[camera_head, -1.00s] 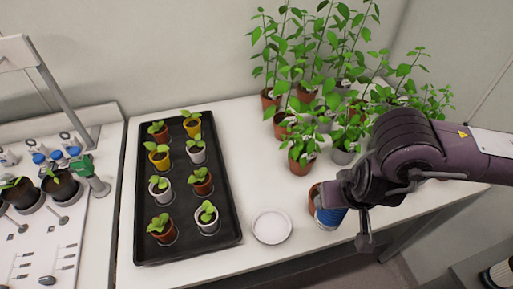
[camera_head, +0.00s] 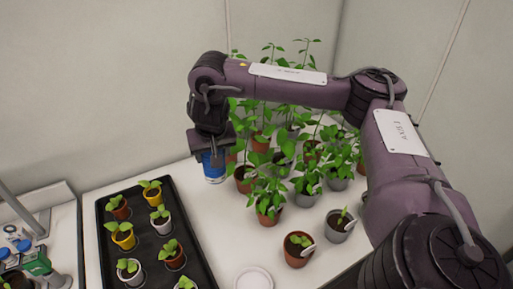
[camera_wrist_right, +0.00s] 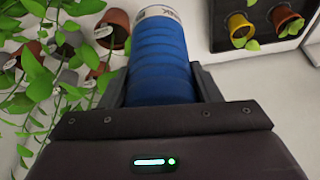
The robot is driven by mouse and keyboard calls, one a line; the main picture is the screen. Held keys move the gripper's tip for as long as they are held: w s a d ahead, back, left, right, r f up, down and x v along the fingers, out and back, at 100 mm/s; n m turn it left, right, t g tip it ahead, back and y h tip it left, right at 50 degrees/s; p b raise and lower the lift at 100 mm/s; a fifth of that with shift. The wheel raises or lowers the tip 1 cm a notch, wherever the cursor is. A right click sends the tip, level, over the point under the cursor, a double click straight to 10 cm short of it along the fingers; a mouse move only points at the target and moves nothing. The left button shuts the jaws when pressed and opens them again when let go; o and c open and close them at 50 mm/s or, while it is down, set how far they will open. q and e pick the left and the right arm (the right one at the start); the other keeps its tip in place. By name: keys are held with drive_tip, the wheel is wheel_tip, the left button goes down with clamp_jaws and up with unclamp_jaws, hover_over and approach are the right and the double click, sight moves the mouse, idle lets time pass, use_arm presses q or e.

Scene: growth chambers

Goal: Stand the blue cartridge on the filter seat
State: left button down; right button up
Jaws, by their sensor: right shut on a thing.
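The blue cartridge (camera_head: 213,166) is in my right gripper (camera_head: 210,150), which is shut on it. It hangs roughly upright, its pale end down, over or on the white table left of the potted plants. I cannot tell if its lower end touches the table. In the right wrist view the ribbed blue cartridge (camera_wrist_right: 160,62) sits between both fingers (camera_wrist_right: 160,88), its pale printed end pointing away. My left gripper is not in view.
Tall leafy plants in pots (camera_head: 268,208) stand close right of the cartridge. A black tray (camera_head: 199,264) with several seedling pots lies at the front left. A white saucer (camera_head: 254,279) is at the front. The table (camera_head: 215,213) between tray and plants is clear.

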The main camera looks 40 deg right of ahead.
drive_tip(key=f+b, duration=0.3)
drive_tip(key=f, duration=0.3)
drive_tip(key=f+b, duration=0.4)
drive_tip(key=f, duration=0.3)
drive_tip(key=f+b, duration=0.4)
drive_tip(key=f, duration=0.3)
drive_tip(key=shift+w+d, duration=0.1)
drive_tip(key=shift+d, duration=0.15)
drive_tip(key=shift+w+r, duration=0.1)
drive_tip(key=shift+r, duration=0.1)
drive_tip(key=shift+f, duration=0.1)
drive_tip(key=o, duration=1.1)
drive_tip(key=shift+c, duration=0.2)
